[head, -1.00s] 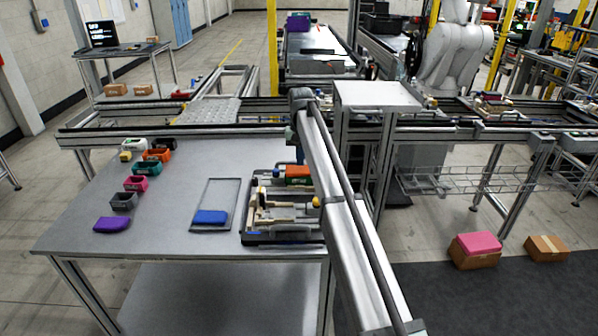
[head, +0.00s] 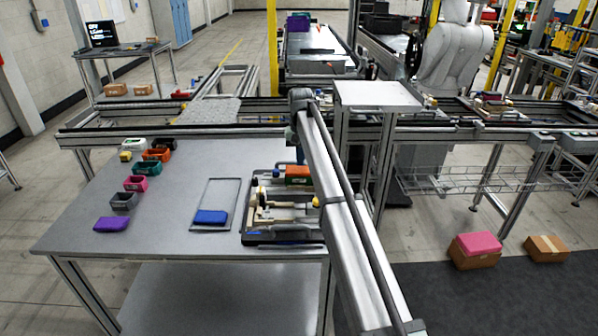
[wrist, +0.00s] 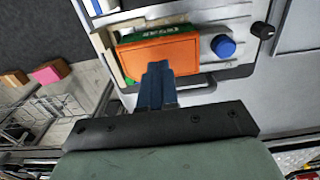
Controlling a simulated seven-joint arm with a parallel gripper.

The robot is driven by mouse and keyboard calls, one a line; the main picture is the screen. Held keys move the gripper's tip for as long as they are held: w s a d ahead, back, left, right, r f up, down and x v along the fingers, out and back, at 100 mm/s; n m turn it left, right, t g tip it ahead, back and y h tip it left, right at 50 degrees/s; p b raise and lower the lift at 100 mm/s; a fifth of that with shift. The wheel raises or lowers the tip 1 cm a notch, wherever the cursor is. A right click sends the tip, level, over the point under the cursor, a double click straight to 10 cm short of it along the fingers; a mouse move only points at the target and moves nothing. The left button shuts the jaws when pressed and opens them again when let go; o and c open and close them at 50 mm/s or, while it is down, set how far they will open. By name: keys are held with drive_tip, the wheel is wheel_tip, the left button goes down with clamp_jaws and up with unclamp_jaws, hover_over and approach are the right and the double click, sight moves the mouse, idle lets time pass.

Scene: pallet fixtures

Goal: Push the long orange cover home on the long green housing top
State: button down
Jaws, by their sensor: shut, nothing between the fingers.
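The long orange cover (wrist: 160,58) lies over the long green housing (wrist: 146,35) in the fixture. In the wrist view a green strip with pale lettering shows along the cover's far edge. I cannot tell whether the cover is fully seated. The orange cover also shows in the head view (head: 298,171), at the back of the fixture. My gripper (wrist: 156,72) is shut and empty, with its blue fingertips over the near edge of the cover. I cannot tell whether they touch it. In the head view my arm hides the area right of the cover.
Several coloured parts line the table's left side; bare table (head: 170,255) lies in front.

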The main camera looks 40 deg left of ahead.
sight(301, 169)
drive_tip(key=shift+f, duration=0.85)
idle(0.3)
drive_tip(key=shift+r, duration=0.1)
drive_tip(key=shift+r, duration=3.5)
drive_tip(key=shift+d+f, duration=0.1)
